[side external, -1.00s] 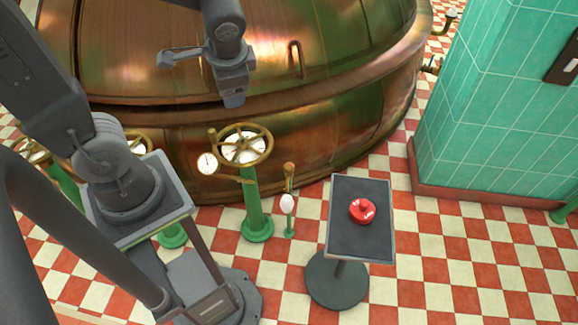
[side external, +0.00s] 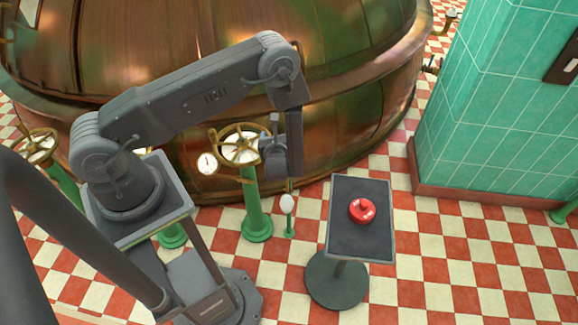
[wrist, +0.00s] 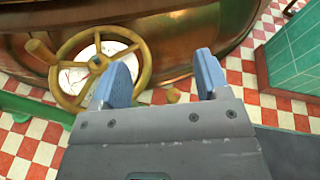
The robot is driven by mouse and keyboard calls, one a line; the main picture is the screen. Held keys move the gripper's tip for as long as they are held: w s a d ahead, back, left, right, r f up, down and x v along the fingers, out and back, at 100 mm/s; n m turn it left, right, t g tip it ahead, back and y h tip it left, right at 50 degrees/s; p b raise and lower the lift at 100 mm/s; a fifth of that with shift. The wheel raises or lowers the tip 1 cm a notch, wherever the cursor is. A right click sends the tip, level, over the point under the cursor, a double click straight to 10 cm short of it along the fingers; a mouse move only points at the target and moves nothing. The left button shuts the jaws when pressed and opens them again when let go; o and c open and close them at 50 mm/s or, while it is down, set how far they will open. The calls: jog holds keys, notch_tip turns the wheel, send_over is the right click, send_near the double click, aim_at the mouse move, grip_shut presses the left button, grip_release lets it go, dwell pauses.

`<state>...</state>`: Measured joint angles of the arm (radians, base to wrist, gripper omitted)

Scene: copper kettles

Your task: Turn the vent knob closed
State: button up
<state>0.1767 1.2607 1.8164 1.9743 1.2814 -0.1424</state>
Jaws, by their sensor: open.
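A round red knob (side external: 362,209) with small white marks sits on the dark top of a stand (side external: 345,245) in the side external view. The knob is out of the wrist view. My gripper (side external: 270,132) is up and to the left of the knob, well apart from it, beside a brass handwheel. In the wrist view my gripper (wrist: 160,80) has its two blue fingers spread with nothing held between them.
The brass handwheel (side external: 240,146) on a green post is close to my gripper; it also fills the left of the wrist view (wrist: 146,64). A thin green post with a white bulb (side external: 287,203) stands left of the stand. The copper kettle (side external: 350,120) curves behind. A green tiled pillar (side external: 500,110) is at right.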

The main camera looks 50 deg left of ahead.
jog(key=s+d+f+m+t+h, duration=0.2)
jog(key=f+m+h, duration=0.15)
jog(key=f, duration=0.45)
jog(key=s+d+f+m+t+h, duration=0.15)
jog(key=f+m, duration=0.25)
jog(key=f, duration=0.4)
jog(key=shift+h, duration=0.4)
jog(key=x, duration=1.3)
jog(key=shift+s+a+f, duration=0.1)
jog(key=shift+a+f, duration=0.3)
